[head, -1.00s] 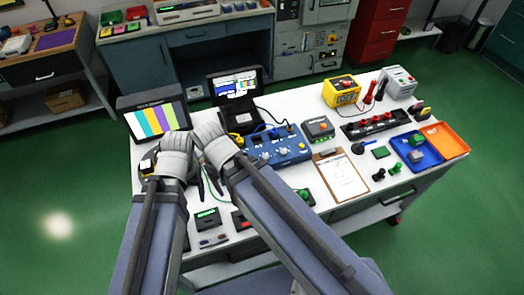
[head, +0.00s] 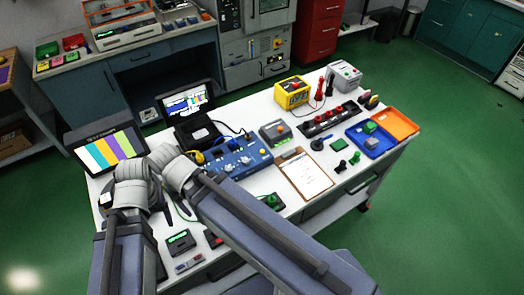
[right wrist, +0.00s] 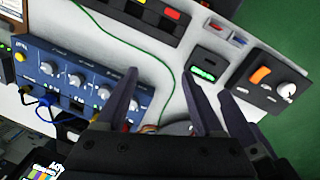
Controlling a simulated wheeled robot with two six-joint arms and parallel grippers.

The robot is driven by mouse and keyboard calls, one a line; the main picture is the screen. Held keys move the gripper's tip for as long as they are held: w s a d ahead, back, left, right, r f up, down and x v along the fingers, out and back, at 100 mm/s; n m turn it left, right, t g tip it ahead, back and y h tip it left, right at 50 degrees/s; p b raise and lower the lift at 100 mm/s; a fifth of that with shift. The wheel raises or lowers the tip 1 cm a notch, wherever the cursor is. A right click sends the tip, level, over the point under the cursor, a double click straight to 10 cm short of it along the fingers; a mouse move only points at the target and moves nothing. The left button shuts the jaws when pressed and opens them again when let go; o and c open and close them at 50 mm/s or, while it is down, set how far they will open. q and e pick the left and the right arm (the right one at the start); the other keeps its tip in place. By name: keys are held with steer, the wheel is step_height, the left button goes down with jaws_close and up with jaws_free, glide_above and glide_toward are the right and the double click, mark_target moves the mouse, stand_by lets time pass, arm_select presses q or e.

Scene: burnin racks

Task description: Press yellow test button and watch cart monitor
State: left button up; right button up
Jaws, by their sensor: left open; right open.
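A round yellow button (head: 263,152) sits at the right end of the blue control panel (head: 238,160) on the white bench. It also shows in the right wrist view (right wrist: 20,57). The monitor with coloured bars (head: 113,150) stands at the bench's left end; a smaller screen (head: 188,104) is behind the panel. My left gripper (head: 165,203) is over the left part of the bench, in front of the monitor, partly hidden by its wrist. My right gripper (right wrist: 159,70) is open and empty, its fingers beside the panel and apart from the button.
A green-display device (head: 180,241) and a thin green cable lie near the grippers. A clipboard (head: 305,172), a grey box (head: 274,133), a yellow meter (head: 292,92) and blue (head: 370,141) and orange (head: 397,125) trays fill the right side. Green floor lies clear at the right.

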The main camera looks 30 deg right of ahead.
jaws_close()
stand_by(0.3)
stand_by(1.2)
